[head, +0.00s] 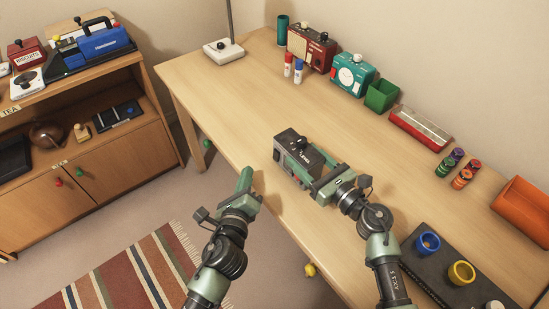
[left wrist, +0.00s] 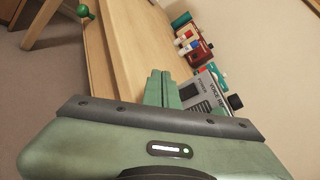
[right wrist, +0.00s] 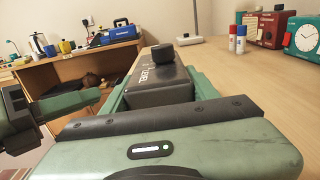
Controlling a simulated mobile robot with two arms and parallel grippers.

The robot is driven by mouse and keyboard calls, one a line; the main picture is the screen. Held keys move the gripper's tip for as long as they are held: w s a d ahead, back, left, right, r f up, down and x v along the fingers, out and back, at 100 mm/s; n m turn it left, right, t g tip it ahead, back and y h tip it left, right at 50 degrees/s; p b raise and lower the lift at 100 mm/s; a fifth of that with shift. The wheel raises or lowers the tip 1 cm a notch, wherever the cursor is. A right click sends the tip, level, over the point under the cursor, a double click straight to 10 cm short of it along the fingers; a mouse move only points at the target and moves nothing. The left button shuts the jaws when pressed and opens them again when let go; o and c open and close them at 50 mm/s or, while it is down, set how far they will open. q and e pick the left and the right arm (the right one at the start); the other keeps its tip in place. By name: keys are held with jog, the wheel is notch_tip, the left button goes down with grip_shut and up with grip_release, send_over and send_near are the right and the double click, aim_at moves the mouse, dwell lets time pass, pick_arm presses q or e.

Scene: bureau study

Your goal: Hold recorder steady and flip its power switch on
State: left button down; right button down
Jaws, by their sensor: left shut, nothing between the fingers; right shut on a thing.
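The recorder (head: 292,150) is a dark box with a grey front and a black knob on top, on the desk near its front edge. In the left wrist view the recorder (left wrist: 212,86) shows its grey front with lettering. In the right wrist view the recorder (right wrist: 160,78) shows a "LEVEL" label and the knob. My right gripper (head: 318,172) is shut on the recorder's near right end. My left gripper (head: 245,182) is shut and empty, left of the recorder and apart from it, off the desk's front edge. I cannot make out the power switch.
The wooden desk (head: 245,105) is clear left of and behind the recorder. A red box (head: 311,48), a teal clock box (head: 349,75) and a green bin (head: 381,95) line the back. A black board with coloured cups (head: 428,242) lies at right. A cabinet (head: 110,165) stands at left.

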pick_arm(q)
jog(key=shift+w+d+f, duration=0.15)
jog(key=shift+w+d, duration=0.75)
jog(key=shift+d, duration=0.25)
jog(key=shift+w+d+f, duration=0.15)
jog(key=shift+w+d, duration=0.7)
jog(key=shift+d, duration=0.25)
jog(key=shift+w+d, duration=0.1)
dwell(0.3)
jog(key=shift+w+d+f, duration=0.1)
jog(key=shift+w+d, duration=0.05)
jog(key=shift+d, duration=0.05)
jog(key=shift+w+d, duration=0.25)
dwell(0.7)
jog(key=shift+s+a, duration=0.5)
jog(key=shift+a, duration=0.1)
jog(key=shift+a, duration=0.1)
jog(key=s+a, duration=0.1)
jog(key=a, duration=0.1)
jog(key=s+a, duration=0.1)
jog(key=s, duration=0.1)
jog(key=shift+a+r, duration=0.35)
